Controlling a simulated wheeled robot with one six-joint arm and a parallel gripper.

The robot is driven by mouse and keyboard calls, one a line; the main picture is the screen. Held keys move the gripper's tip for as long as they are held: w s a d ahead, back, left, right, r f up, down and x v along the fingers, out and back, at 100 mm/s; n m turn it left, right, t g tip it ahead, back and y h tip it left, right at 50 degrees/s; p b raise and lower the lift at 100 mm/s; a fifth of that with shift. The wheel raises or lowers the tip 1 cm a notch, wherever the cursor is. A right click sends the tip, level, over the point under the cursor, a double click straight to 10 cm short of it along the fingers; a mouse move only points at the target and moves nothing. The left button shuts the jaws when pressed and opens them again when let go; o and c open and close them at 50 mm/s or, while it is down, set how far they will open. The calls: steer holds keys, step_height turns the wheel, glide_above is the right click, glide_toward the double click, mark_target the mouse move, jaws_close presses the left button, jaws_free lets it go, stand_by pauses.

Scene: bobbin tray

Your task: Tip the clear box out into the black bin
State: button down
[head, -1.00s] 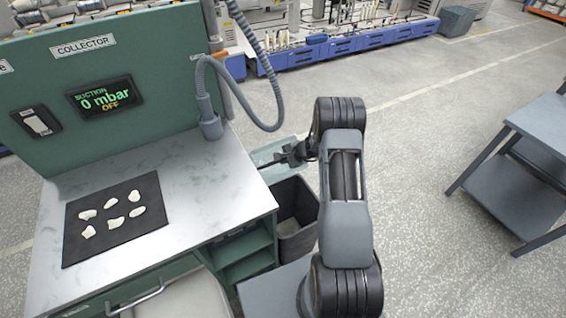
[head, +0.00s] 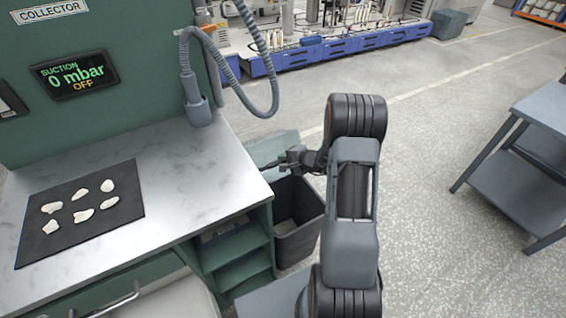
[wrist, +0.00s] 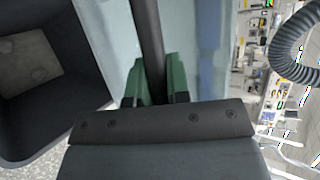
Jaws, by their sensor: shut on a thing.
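The clear box (head: 262,149) is a pale, see-through greenish shape beyond the desk's right edge, partly behind my gripper (head: 279,162). In the wrist view the box (wrist: 211,40) fills the middle, with a dark bar (wrist: 148,35) running up it. The green fingers of my gripper (wrist: 160,82) are closed on this bar from both sides. The black bin (head: 301,243) stands on the floor right of the desk, below and close to the gripper. In the wrist view the bin (wrist: 75,75) is at left, beside the box. The box's contents cannot be made out.
A desk (head: 185,165) with a green back panel holds a black mat (head: 125,208) with several white pieces. A grey hose (head: 235,100) hangs at its back right corner. A grey table (head: 545,105) stands far right. The floor between is open.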

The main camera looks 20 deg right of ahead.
steer(key=s+f+n+t+y+b, duration=0.3)
steer(key=s+f+t+b, duration=0.4)
steer(key=b, duration=2)
step_height(320, 180, down, 3)
steer(key=shift+s+d+r+n+t+y, duration=0.15)
steer(key=shift+s+d+n+t+y, duration=0.25)
steer(key=shift+t+y, duration=0.2)
steer(key=shift+b, duration=0.3)
steer(key=shift+y, duration=0.3)
steer(key=shift+b, duration=1.05)
